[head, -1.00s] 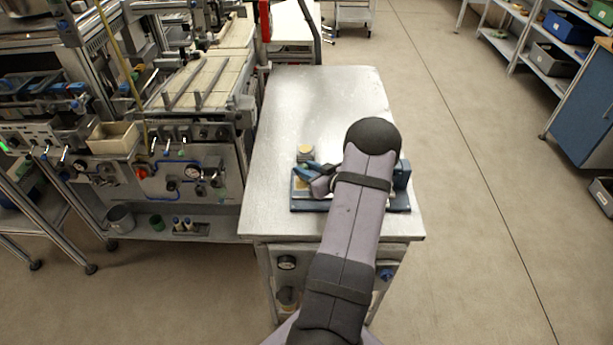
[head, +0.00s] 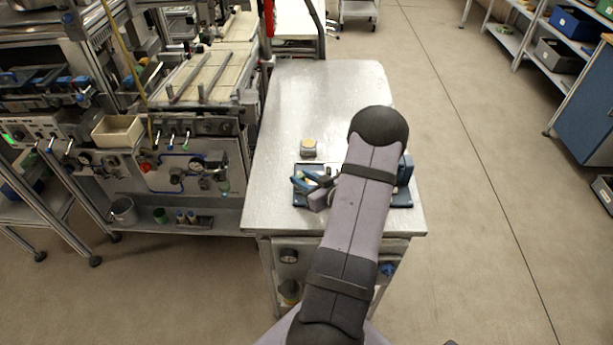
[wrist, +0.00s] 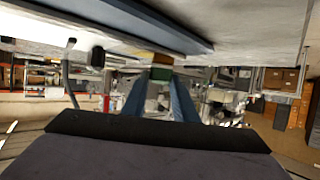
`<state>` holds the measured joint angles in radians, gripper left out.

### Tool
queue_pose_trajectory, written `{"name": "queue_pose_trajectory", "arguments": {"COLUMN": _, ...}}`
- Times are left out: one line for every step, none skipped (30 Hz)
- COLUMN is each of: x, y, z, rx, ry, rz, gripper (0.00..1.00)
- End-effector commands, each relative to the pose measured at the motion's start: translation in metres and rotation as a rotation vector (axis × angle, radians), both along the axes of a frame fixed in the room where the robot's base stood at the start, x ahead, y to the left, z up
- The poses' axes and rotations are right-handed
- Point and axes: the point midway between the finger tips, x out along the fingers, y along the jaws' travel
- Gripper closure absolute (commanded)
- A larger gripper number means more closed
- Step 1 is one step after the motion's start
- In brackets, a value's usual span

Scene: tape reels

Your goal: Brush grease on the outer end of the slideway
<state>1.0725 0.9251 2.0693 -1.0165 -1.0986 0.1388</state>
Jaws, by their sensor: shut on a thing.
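The slideway fixture, with a dark blue base (head: 403,198), lies on the metal bench top; my arm covers most of it in the head view. In the wrist view a long blue edge of the base (wrist: 150,22) runs across the top. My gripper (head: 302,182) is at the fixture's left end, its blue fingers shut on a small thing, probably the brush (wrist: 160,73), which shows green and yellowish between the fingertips. Its bristles cannot be made out. A small round tin with a yellowish top (head: 308,147) stands just behind the gripper, apart from it.
The metal bench top (head: 320,95) is clear behind the tin. A machine with a conveyor bed (head: 200,80) stands close along the bench's left side. Open floor (head: 460,190) lies to the right, with shelves beyond.

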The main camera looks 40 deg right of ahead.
Motion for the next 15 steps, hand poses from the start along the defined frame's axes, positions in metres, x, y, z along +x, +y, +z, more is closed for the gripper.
{"name": "queue_pose_trajectory", "arguments": {"x": 0.004, "y": -0.004, "z": -0.002, "rx": -0.003, "ry": 0.001, "rz": 0.0, "gripper": 0.96}}
{"name": "queue_pose_trajectory", "arguments": {"x": 0.006, "y": -0.007, "z": -0.001, "rx": -0.004, "ry": 0.0, "rz": -0.001, "gripper": 0.96}}
{"name": "queue_pose_trajectory", "arguments": {"x": 0.008, "y": -0.009, "z": 0.0, "rx": -0.002, "ry": 0.0, "rz": 0.0, "gripper": 0.96}}
{"name": "queue_pose_trajectory", "arguments": {"x": 0.01, "y": -0.011, "z": -0.001, "rx": -0.002, "ry": 0.0, "rz": 0.0, "gripper": 0.96}}
{"name": "queue_pose_trajectory", "arguments": {"x": 0.013, "y": -0.012, "z": -0.001, "rx": -0.003, "ry": 0.0, "rz": 0.0, "gripper": 0.96}}
{"name": "queue_pose_trajectory", "arguments": {"x": 0.015, "y": -0.015, "z": -0.001, "rx": -0.002, "ry": 0.001, "rz": 0.0, "gripper": 0.96}}
{"name": "queue_pose_trajectory", "arguments": {"x": 0.017, "y": -0.017, "z": -0.001, "rx": -0.002, "ry": 0.001, "rz": 0.0, "gripper": 0.96}}
{"name": "queue_pose_trajectory", "arguments": {"x": 0.019, "y": -0.019, "z": -0.001, "rx": -0.003, "ry": 0.001, "rz": 0.001, "gripper": 0.96}}
{"name": "queue_pose_trajectory", "arguments": {"x": 0.021, "y": -0.021, "z": -0.001, "rx": -0.002, "ry": 0.001, "rz": 0.001, "gripper": 0.96}}
{"name": "queue_pose_trajectory", "arguments": {"x": 0.023, "y": -0.023, "z": -0.001, "rx": -0.002, "ry": 0.001, "rz": 0.001, "gripper": 0.96}}
{"name": "queue_pose_trajectory", "arguments": {"x": 0.025, "y": -0.025, "z": -0.001, "rx": -0.002, "ry": 0.001, "rz": 0.001, "gripper": 0.96}}
{"name": "queue_pose_trajectory", "arguments": {"x": 0.028, "y": -0.028, "z": -0.001, "rx": -0.002, "ry": 0.001, "rz": 0.0, "gripper": 0.96}}
{"name": "queue_pose_trajectory", "arguments": {"x": 0.03, "y": -0.03, "z": -0.001, "rx": -0.002, "ry": 0.001, "rz": 0.0, "gripper": 0.96}}
{"name": "queue_pose_trajectory", "arguments": {"x": 0.032, "y": -0.032, "z": -0.001, "rx": -0.001, "ry": 0.001, "rz": -0.001, "gripper": 0.96}}
{"name": "queue_pose_trajectory", "arguments": {"x": 0.034, "y": -0.034, "z": -0.001, "rx": -0.002, "ry": 0.001, "rz": 0.0, "gripper": 0.96}}
